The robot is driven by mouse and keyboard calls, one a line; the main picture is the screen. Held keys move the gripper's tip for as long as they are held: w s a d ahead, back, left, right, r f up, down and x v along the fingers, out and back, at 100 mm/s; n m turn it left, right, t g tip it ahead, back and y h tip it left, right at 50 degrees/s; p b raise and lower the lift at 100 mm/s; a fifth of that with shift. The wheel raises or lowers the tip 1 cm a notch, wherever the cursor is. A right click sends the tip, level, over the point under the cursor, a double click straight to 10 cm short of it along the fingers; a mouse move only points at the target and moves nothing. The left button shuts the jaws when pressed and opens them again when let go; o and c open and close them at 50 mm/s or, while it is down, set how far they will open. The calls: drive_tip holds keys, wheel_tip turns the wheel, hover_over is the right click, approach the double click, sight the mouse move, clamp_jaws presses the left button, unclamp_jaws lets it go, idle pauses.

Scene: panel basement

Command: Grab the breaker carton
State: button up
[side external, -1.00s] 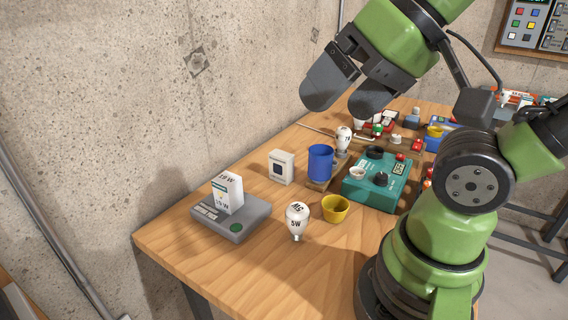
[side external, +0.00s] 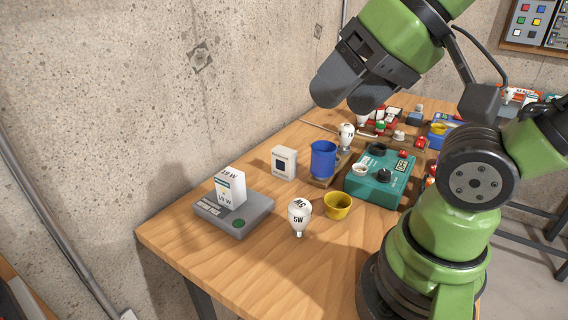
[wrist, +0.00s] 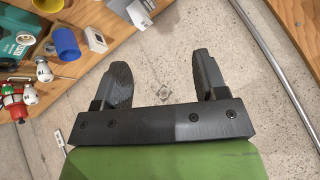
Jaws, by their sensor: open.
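Two white cartons are in view. One small white carton with a dark square on its front (side external: 284,162) stands upright on the bench, left of the blue cup; it also shows in the wrist view (wrist: 95,38). A taller white carton with a wattage print and teal band (side external: 230,188) stands on a grey scale (side external: 246,220); it also shows in the wrist view (wrist: 139,14). I cannot read the word breaker on either. My gripper (side external: 346,92) is open and empty, high above the bench; its two fingers are apart in the wrist view (wrist: 163,75).

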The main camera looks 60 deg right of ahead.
drive_tip(key=w+d+n+g, duration=0.1)
drive_tip(key=w+d, duration=0.3)
drive_tip(key=w, duration=0.6)
drive_tip(key=n+g+h, duration=0.2)
approach(284, 150)
drive_tip(key=shift+x, duration=1.1)
drive_tip(key=x, duration=0.4)
drive_tip(key=shift+w+f, duration=0.1)
drive_tip(key=shift+f, duration=0.05)
drive_tip(key=shift+x, duration=2.75)
drive_tip(key=shift+c, duration=0.2)
drive_tip(key=c, duration=1)
